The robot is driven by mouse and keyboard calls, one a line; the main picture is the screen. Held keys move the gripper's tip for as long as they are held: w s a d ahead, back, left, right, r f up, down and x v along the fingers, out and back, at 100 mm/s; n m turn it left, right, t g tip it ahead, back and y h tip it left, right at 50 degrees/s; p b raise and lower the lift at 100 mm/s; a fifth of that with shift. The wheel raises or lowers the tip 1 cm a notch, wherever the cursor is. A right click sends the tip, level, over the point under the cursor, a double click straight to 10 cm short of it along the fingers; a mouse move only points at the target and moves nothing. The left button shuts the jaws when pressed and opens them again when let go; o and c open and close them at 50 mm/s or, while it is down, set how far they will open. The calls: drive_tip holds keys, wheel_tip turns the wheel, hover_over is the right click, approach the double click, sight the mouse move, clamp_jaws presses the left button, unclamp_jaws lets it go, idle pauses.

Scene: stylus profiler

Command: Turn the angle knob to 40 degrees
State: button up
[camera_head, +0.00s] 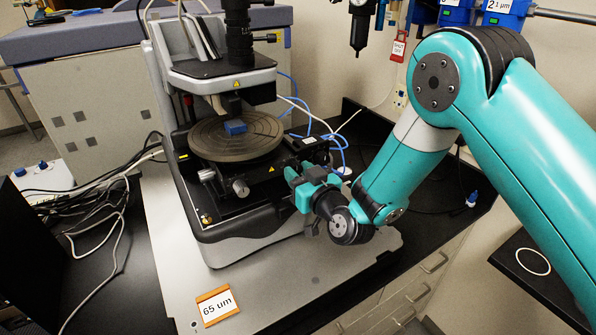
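The stylus profiler has a round dark stage (208,146) with a small blue block (235,128) on it. A silver knob (240,187) sticks out at the front of the stage base, and a smaller knob (207,174) is to its left. I cannot tell which knob is the angle knob, and no angle marks are readable. My gripper (297,176) is at the right side of the stage base, to the right of the silver knob and apart from it. Its fingertips point toward the base. Their gap, and whether they touch anything, cannot be made out.
The profiler stands on a grey plate (290,295) with a "65 um" card (217,306) at its front. Blue tubes (310,115) run behind the stage at right. Loose cables (100,215) lie at left. The plate's front is mostly clear.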

drive_tip(key=m+p, duration=0.1)
drive_tip(key=m, duration=0.5)
drive_tip(key=shift+m, duration=0.3)
drive_tip(key=m+p, duration=0.1)
drive_tip(key=m, duration=0.4)
drive_tip(key=o, duration=1)
drive_tip(key=shift+f, duration=0.1)
